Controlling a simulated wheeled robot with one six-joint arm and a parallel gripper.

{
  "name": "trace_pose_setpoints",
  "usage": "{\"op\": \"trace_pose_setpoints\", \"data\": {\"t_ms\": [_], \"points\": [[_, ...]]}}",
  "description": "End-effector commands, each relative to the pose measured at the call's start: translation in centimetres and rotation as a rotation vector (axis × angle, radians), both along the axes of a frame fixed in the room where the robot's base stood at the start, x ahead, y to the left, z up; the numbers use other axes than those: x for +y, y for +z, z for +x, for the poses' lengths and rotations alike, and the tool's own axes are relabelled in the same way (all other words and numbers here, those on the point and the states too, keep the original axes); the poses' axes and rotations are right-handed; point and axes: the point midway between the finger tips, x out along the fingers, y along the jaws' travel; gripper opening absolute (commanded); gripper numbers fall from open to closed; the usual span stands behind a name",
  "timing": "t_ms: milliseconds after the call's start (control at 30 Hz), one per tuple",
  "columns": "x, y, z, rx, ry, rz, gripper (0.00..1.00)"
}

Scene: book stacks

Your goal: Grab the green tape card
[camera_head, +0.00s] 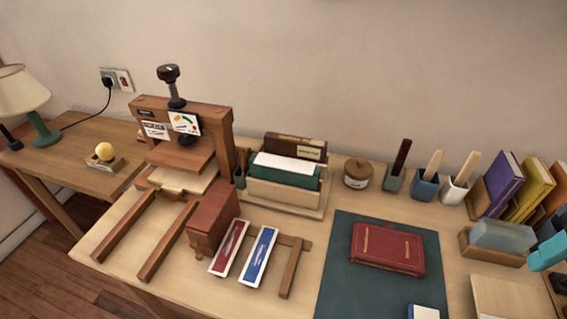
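I cannot pick out a green tape card with certainty. A red card (229,247) and a blue card (259,256), both with white borders and a pale strip shape, lie side by side on a low wooden rack (291,266). No green card shows beside them; the rack's right part looks bare. A dark green upright sheet or folder (312,182) stands in a wooden holder behind the rack, and I cannot tell what it is. My gripper is not clearly in view.
A wooden press (218,118) stands at left, with a red-brown box (213,216) before it. A red book (388,249) lies on a dark green mat (345,285). Pots, upright books (503,184) and a cut-off teal object (547,254) crowd the right.

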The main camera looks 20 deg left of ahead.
Motion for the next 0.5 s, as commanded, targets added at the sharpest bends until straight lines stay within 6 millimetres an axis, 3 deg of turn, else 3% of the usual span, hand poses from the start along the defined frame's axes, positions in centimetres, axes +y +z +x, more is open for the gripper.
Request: {"op": "trace_pose_setpoints", "data": {"t_ms": [33,100,167,267,400,500], "points": [[0.0,0.0,0.0,0.000,0.000,0.000,0.51],[-0.1,0.0,0.2,-0.004,0.001,-0.003,0.67],[-0.3,0.0,1.0,-0.017,0.003,-0.017,0.67],[-1.0,-0.1,4.2,-0.080,0.022,-0.072,0.67],[-1.9,-0.1,12.3,-0.248,0.100,-0.185,0.67],[-1.2,-0.2,18.8,-0.393,0.203,-0.243,0.67]]}}
